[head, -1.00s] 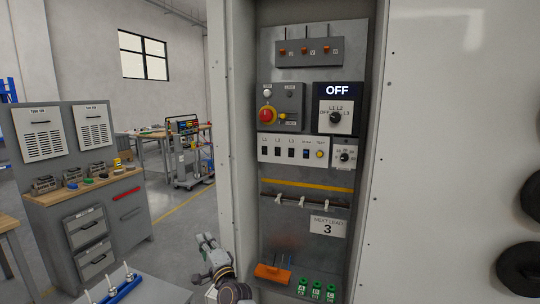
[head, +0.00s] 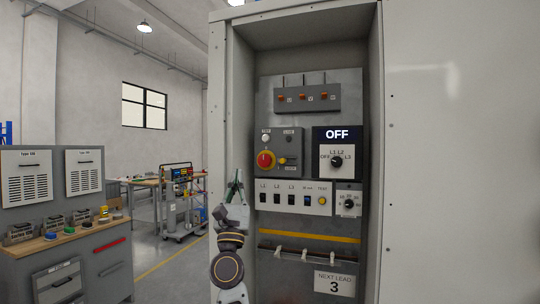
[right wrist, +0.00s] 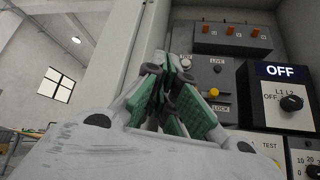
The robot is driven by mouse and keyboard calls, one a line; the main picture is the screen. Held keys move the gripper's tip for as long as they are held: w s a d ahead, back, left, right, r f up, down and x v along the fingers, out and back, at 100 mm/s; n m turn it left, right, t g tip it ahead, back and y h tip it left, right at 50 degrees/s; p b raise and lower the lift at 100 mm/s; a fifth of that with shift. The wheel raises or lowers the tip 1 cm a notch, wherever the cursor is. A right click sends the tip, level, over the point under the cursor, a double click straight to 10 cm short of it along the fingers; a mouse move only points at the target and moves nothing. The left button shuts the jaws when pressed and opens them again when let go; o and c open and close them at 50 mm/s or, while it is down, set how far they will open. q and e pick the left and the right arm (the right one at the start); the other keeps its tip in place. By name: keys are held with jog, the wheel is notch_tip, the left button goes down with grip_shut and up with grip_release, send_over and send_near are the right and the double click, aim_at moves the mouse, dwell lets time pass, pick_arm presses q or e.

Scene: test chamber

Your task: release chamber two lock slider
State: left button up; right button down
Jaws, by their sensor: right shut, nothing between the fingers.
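The lock slider is a small yellow knob (head: 282,161) on the dark grey box (head: 291,142), right of the red stop button (head: 265,160). In the right wrist view the yellow knob (right wrist: 214,92) stands just above a LOCK label, with a LIVE label higher up. My right gripper (head: 236,182) is at the cabinet's left edge, left of and a little below the knob, and apart from it. Its green-padded fingers (right wrist: 167,88) are shut and empty, and they hide the stop button in the right wrist view. My left gripper does not show.
The display (head: 337,134) reads OFF above a rotary selector (head: 336,161). A white switch strip (head: 292,198) lies below the box and three orange-tipped switches (head: 304,97) above it. The cabinet's left side wall (head: 219,110) stands close to my right gripper.

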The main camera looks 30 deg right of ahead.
aim_at(281, 161)
jog(key=s+d+r+m+g+h, duration=0.15)
jog(key=d+r+m+g, duration=0.25)
jog(key=m+g, duration=0.65)
jog(key=s+d+r+m+g+h, duration=0.1)
jog(key=d+r+m+g+h, duration=0.35)
jog(key=m, duration=1.15)
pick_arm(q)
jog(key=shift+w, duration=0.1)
pick_arm(e)
jog(key=shift+w+a+r+m+g+y, duration=0.1)
jog(key=shift+a+r+m+g+y, duration=0.1)
jog(key=shift+a+m+y, duration=0.85)
jog(key=shift+s+a+r+m+g+y, duration=0.15)
jog(key=shift+a+m+y, duration=0.4)
jog(key=shift+y, duration=1)
jog(key=shift+w+a+r+m+g+y, duration=0.1)
jog(key=shift+w+a+r+m+y, duration=0.1)
jog(key=shift+a+m+y, duration=0.85)
jog(key=shift+d+y, duration=0.25)
jog(key=shift+d, duration=0.25)
jog(key=shift+p+x, duration=0.6)
jog(key=shift+x, duration=4.3)
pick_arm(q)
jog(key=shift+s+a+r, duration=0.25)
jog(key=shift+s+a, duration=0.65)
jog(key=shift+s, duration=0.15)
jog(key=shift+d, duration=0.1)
